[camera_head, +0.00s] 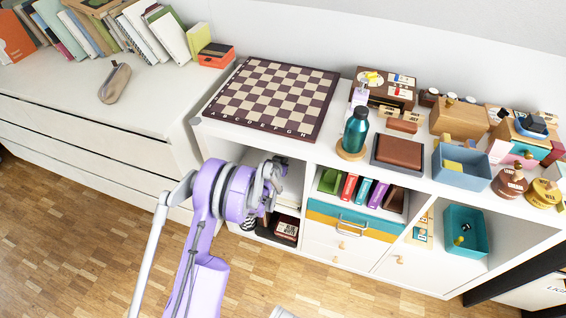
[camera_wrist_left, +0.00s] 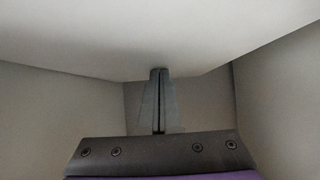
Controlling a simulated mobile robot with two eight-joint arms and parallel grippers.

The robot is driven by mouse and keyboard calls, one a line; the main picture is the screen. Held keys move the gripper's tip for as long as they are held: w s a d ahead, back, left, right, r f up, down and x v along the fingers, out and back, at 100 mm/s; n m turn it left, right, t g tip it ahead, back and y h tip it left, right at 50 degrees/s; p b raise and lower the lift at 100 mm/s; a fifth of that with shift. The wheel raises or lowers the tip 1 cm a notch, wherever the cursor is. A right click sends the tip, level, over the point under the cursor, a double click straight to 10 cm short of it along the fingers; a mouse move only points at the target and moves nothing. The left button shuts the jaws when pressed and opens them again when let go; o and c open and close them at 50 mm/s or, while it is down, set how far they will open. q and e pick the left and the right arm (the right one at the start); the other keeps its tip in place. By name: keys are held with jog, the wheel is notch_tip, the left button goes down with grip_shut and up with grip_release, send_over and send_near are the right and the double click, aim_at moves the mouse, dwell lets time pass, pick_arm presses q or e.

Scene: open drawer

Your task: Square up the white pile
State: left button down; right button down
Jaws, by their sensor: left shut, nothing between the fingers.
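My left gripper (camera_head: 272,182) reaches into the upper left cubby of the white shelf unit (camera_head: 375,260). In the left wrist view its two fingers (camera_wrist_left: 159,72) are together with nothing between them. A broad pale surface (camera_wrist_left: 150,35) spans the top of that view, and the fingertips end close to its edge. I cannot tell whether they touch it. I cannot make out a white pile for certain in either view. My left arm and gripper hide much of the cubby in the head view. My right gripper does not show.
A chessboard (camera_head: 272,97) lies on the unit's top above the cubby. A teal bottle (camera_head: 356,130), a brown tray (camera_head: 398,153) and a blue-grey box (camera_head: 462,170) stand further right. Colourful books (camera_head: 362,190) fill the neighbouring cubby. A dark box (camera_head: 286,228) sits below my gripper.

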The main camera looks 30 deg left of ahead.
pick_arm(q)
jog(key=shift+s+f, duration=0.1)
jog(key=shift+f, duration=0.1)
jog(key=shift+s+d, duration=0.15)
jog(key=shift+s, duration=0.25)
jog(key=shift+r+p, duration=0.4)
jog(key=shift+r, duration=0.25)
jog(key=shift+f, duration=0.1)
jog(key=s+d, duration=0.1)
jog(key=s, duration=0.3)
jog(key=s+d, duration=0.1)
jog(key=s, duration=0.6)
jog(key=shift+s+d, duration=0.35)
jog(key=shift+d, duration=0.05)
